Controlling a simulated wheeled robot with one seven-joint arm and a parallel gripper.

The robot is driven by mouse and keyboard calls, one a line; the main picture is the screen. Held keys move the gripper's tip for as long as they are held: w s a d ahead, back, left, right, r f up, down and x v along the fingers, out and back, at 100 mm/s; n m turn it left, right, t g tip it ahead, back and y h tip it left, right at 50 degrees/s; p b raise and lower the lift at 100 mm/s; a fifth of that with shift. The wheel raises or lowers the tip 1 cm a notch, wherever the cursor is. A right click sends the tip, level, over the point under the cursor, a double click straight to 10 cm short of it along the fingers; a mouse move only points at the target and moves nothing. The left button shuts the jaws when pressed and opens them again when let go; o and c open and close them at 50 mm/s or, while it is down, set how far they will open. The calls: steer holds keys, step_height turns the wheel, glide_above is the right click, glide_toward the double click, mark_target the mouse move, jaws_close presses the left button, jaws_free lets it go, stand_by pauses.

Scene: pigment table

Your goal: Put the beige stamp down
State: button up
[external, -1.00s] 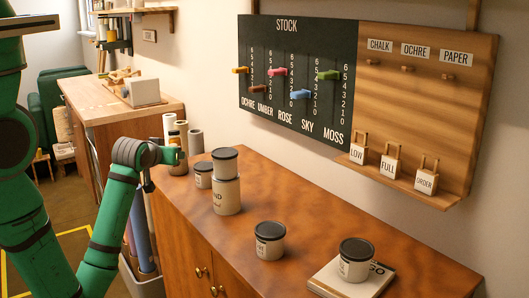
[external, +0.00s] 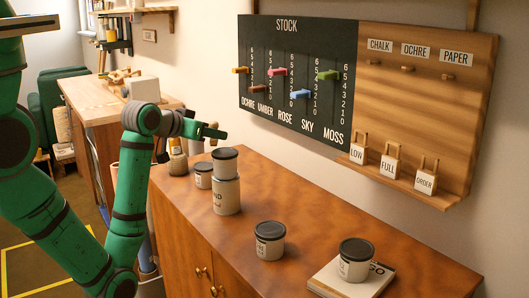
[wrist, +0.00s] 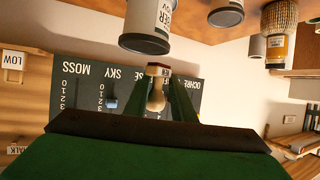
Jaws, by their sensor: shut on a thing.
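My gripper (external: 214,131) is raised above and just left of the stacked jars in the external view, pointing right toward the board. In the wrist view, which is upside down, my gripper (wrist: 160,104) is shut on the beige stamp (wrist: 156,97). The stamp has a pale rounded handle and a small dark reddish end, and sits between the two green fingers. In the external view the stamp is too small and covered to make out clearly. The stamp is held in the air, apart from the cabinet top (external: 310,219).
Two stacked jars (external: 226,194) and a smaller jar (external: 203,177) stand below my gripper. One jar (external: 269,241) stands alone; another (external: 355,259) stands on a book (external: 325,279). The stock board (external: 300,35) hangs on the wall. The cabinet top's middle is clear.

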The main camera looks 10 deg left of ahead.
steer(key=s+d+m+g+h, duration=0.8)
steer(key=s+d+m+g, duration=0.3)
steer(key=s+d, duration=0.95)
steer(key=shift+m+t, duration=0.3)
steer(key=w+d+f, duration=0.3)
steer(key=f, duration=0.1)
steer(key=w+d+f, duration=0.4)
steer(key=f, duration=0.1)
steer(key=w+d+f, duration=0.4)
steer(key=f, duration=0.1)
steer(key=shift+w, duration=0.25)
steer(key=shift+w+d+f, duration=0.1)
steer(key=shift+d+f, duration=0.05)
steer(key=shift+f, duration=1.55)
steer(key=shift+c, duration=0.2)
steer(key=shift+f, duration=0.4)
